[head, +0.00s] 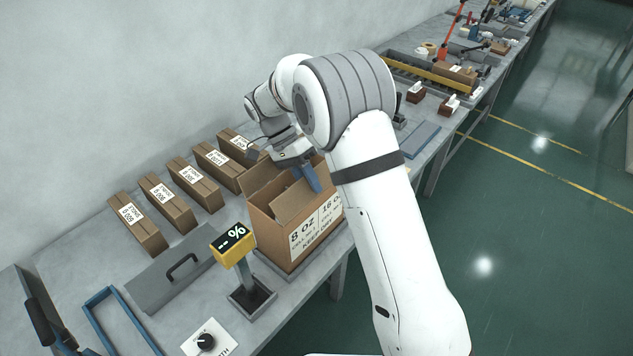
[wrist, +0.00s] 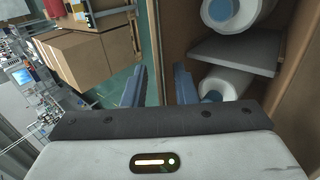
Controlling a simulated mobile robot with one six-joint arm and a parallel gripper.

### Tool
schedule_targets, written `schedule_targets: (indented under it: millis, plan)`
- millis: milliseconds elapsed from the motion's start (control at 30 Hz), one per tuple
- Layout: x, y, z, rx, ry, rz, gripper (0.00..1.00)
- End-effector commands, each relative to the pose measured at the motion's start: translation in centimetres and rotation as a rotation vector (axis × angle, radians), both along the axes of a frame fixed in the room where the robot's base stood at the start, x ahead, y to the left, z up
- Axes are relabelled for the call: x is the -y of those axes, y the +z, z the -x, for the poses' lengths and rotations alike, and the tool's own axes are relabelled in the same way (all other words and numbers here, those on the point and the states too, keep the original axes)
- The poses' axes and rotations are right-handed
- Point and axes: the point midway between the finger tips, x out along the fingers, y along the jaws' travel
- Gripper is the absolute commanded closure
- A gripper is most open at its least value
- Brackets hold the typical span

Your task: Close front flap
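An open brown carton (head: 290,228) with "8 OZ" print stands on the bench. One flap (head: 262,177) stands up at its back left, and another flap (head: 292,203) slants over the opening. My gripper (head: 313,178) is at the carton's right top edge, its blue finger pointing down; my arm hides part of that side. In the wrist view my gripper (wrist: 160,84) has its two blue fingers apart. A narrow brown carton wall or flap (wrist: 158,40) shows between them; I cannot tell whether they touch it. White rolled items (wrist: 222,82) and a grey divider (wrist: 237,50) lie inside.
Several small labelled boxes (head: 138,222) line the wall side. A yellow display post (head: 233,245) stands close in front of the carton. A grey plate with a handle (head: 178,272) lies to the left. Large brown cartons (wrist: 75,55) show beyond the bench.

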Motion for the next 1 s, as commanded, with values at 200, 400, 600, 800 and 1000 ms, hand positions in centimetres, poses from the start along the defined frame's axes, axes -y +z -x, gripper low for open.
schedule_targets:
  millis: [200, 400, 600, 800, 1000]
  plan:
    - [-1.3, 1.6, -0.9, 0.004, 0.001, -0.002, 0.75]
    - [-2.8, 4.2, -2.1, 0.002, 0.001, -0.002, 0.75]
    - [-3.7, 5.7, -2.8, 0.002, 0.001, -0.001, 0.75]
    - [-3.9, 6.1, -2.9, 0.0, 0.001, 0.0, 0.75]
    - [-3.7, 6.2, -2.8, 0.0, 0.001, -0.004, 0.81]
